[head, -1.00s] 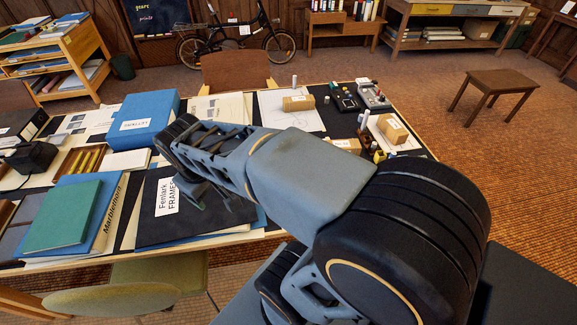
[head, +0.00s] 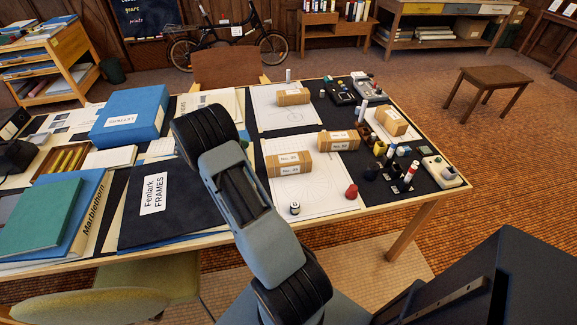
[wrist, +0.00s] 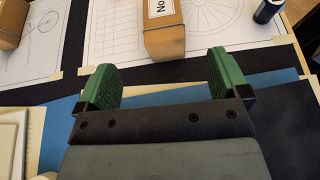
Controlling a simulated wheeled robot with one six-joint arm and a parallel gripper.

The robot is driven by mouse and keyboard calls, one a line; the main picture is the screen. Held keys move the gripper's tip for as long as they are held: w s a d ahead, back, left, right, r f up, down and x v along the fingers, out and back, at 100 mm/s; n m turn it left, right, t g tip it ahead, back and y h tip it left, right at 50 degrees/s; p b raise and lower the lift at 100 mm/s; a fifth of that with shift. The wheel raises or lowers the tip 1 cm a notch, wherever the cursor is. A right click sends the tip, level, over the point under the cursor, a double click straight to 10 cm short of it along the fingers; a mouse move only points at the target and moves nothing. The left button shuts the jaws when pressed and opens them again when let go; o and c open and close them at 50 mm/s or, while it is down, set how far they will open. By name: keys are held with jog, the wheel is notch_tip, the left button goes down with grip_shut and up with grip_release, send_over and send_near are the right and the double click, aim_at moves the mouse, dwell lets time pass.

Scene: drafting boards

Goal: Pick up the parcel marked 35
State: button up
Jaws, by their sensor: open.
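Several brown cardboard parcels with white labels lie on the table. One parcel (head: 289,167) lies on a white drawing sheet at the front middle; its labels begin with "No.", but I cannot read the number surely. What looks like the same parcel shows in the wrist view (wrist: 164,38), ahead of my gripper (wrist: 165,80) and roughly in line with the gap between its green fingers. The fingers are apart and empty, not touching it. Other parcels are a middle one (head: 338,142), a far one (head: 292,98) and a right one (head: 391,123). In the head view my arm hides the gripper.
A black folder (head: 155,205) and blue box (head: 130,117) lie left of my arm. A small black bottle (head: 295,208) and red object (head: 351,191) stand near the front parcel. Small bottles and devices crowd the right end. A stool (head: 492,82) stands beyond the table.

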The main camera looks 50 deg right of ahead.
aim_at(279, 159)
jog(key=x, duration=1.2)
jog(key=shift+s+f, duration=0.1)
jog(key=shift+s, duration=0.1)
jog(key=shift+c, duration=0.2)
jog(key=c, duration=1.2)
